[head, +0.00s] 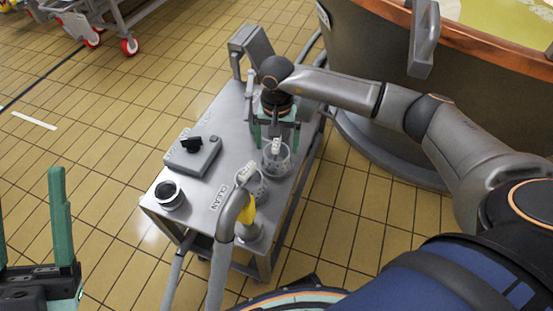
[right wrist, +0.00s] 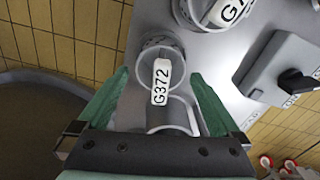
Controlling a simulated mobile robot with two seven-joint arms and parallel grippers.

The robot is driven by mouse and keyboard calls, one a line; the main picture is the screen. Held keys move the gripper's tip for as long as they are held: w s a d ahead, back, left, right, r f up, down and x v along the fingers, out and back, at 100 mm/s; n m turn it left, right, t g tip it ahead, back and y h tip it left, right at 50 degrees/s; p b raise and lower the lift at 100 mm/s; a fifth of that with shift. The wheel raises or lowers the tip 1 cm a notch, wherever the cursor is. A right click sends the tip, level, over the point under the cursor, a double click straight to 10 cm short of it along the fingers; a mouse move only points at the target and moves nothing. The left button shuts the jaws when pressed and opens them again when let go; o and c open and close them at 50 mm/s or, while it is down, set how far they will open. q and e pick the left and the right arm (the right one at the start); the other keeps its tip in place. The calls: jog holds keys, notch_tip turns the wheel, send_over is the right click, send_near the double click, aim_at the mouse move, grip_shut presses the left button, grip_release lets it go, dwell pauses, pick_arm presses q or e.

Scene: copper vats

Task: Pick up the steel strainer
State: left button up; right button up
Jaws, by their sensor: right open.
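Two round steel vessels that look like perforated strainers stand on the steel cart; I cannot tell for sure which is the task's strainer. The farther one (head: 277,165) carries a white tag and also shows in the right wrist view (right wrist: 178,76), where the tag reads G372. The nearer one (head: 256,188) is partly behind a cart rail; its tagged top shows in the right wrist view (right wrist: 190,14). My right gripper (head: 277,143) is open beside the farther vessel, its fingers (right wrist: 160,92) apart on either side of the G372 tag. My left gripper (head: 32,230) is open and empty, away from the cart.
A curved rail (head: 228,222) rises at the near end. A large vat (head: 385,90) stands at right.

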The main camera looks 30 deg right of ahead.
aim_at(282, 161)
notch_tip(282, 161, down, 5)
jog(key=shift+f+b, duration=0.2)
jog(key=shift+b, duration=0.65)
pick_arm(q)
jog(key=shift+d+f, duration=0.1)
jog(key=shift+f, duration=0.75)
pick_arm(e)
jog(key=c, duration=1.3)
jog(key=shift+r, duration=0.2)
jog(key=shift+c, duration=0.2)
